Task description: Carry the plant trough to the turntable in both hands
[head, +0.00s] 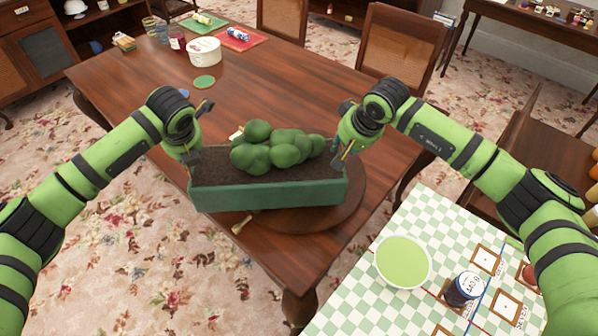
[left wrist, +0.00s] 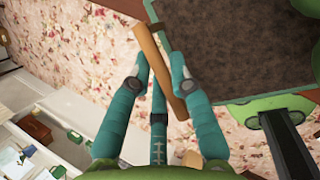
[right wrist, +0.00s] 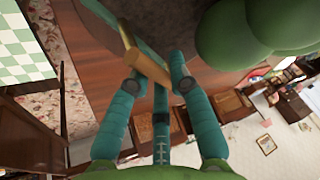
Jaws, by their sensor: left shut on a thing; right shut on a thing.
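The plant trough (head: 270,195) is a long green box with dark soil and rounded green plants (head: 275,148). It is level over the round dark-wood turntable (head: 350,208) near the table's front end; I cannot tell whether it touches. My left gripper (head: 190,163) is shut on the wooden handle (left wrist: 160,68) at the trough's left end. My right gripper (head: 346,155) is shut on the wooden handle (right wrist: 146,64) at its right end. The trough hides much of the turntable.
A pale wooden peg (head: 241,224) shows below the trough's front. The wooden table (head: 130,90) is largely clear behind it. A white tub (head: 203,50), jars and mats stand at the back. A checked-cloth table (head: 370,290) with a green bowl (head: 403,262) is at front right.

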